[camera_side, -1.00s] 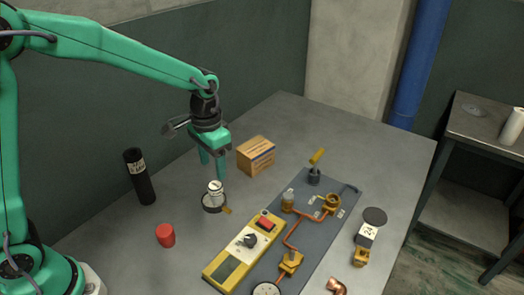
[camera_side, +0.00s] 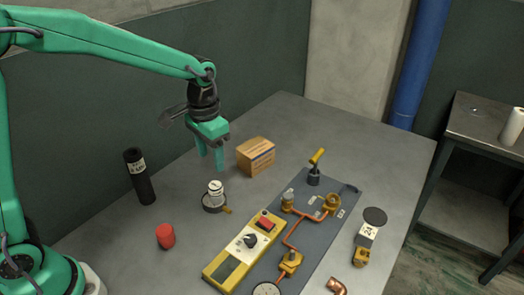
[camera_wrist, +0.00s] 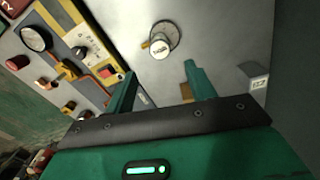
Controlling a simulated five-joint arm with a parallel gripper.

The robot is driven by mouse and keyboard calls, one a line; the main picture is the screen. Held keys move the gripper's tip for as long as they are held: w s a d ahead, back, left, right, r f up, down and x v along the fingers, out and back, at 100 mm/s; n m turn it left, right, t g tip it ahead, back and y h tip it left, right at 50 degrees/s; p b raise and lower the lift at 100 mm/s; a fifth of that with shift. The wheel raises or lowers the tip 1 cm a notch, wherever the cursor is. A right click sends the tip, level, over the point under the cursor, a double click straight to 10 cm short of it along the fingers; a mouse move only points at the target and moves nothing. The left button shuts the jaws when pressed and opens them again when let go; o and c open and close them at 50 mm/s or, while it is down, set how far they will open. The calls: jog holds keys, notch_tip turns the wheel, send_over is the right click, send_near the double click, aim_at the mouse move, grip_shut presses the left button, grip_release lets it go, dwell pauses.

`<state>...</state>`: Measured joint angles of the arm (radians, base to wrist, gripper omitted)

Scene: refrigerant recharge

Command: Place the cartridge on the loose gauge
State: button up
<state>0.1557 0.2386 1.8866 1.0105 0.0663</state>
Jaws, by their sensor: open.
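The small white cartridge (camera_side: 215,187) stands upright on the round loose gauge (camera_side: 213,209), which lies on the table with its brass stem toward the right.
A cardboard box (camera_side: 255,156) stands close behind and right of my gripper. A black labelled cylinder (camera_side: 139,177) and a red cap (camera_side: 165,236) are on the left. A yellow instrument (camera_side: 243,251) and a dark panel with copper pipes (camera_side: 330,240) lie to the right.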

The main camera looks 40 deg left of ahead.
jog(key=s+a+r+n+t, duration=0.1)
jog(key=s+a+r+t, duration=0.1)
jog(key=s, duration=0.7)
jog(key=s+a+r+n+t, duration=0.1)
jog(key=s+a+r+t, duration=0.2)
jog(key=s+r, duration=0.4)
jog(key=shift+s+a+n+t, duration=0.3)
jog(key=shift+s+a, duration=0.4)
jog(key=shift+s, duration=0.55)
